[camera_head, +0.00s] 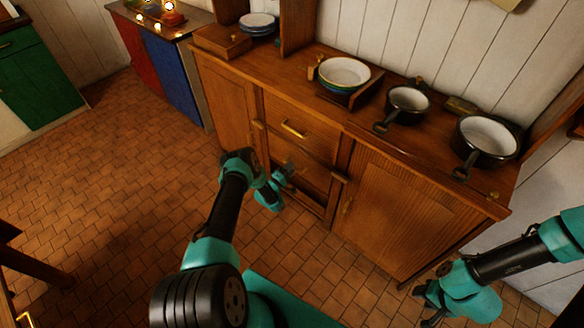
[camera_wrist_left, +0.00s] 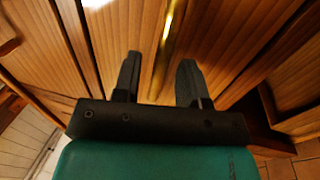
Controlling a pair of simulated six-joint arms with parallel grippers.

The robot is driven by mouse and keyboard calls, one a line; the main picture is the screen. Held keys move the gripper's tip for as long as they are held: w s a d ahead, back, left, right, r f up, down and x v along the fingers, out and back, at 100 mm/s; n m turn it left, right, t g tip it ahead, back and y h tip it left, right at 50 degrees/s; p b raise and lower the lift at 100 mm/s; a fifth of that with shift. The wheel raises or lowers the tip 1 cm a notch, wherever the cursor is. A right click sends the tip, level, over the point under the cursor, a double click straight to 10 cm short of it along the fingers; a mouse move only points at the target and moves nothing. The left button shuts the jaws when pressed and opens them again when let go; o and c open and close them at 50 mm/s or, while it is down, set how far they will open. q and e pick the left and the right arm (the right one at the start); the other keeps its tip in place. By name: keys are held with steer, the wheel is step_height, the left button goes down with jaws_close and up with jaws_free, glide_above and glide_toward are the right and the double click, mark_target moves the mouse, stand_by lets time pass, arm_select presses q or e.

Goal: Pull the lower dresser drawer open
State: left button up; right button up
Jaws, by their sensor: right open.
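The wooden dresser has an upper drawer (camera_head: 298,121) with a brass handle (camera_head: 293,130). My left gripper (camera_head: 288,172) is at the lower drawer's front. In the left wrist view its fingers (camera_wrist_left: 158,78) are apart, with a brass handle (camera_wrist_left: 170,32) showing between and beyond them. I cannot tell whether they touch it. My right gripper (camera_head: 430,305) is open and empty, low at the bottom right, away from the dresser drawers.
A stack of plates (camera_head: 344,73) and two dark pans (camera_head: 407,100) (camera_head: 487,137) stand on the dresser top. A cupboard door (camera_head: 385,205) is right of the drawers. Tiled floor (camera_head: 130,170) lies clear to the left. A dark wooden piece (camera_head: 35,268) stands at lower left.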

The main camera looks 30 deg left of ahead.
arm_select(q)
steer(key=shift+w+d+r, duration=0.1)
steer(key=shift+w+r, duration=0.05)
steer(key=shift+w, duration=0.55)
steer(key=shift+c, duration=0.4)
jaws_close()
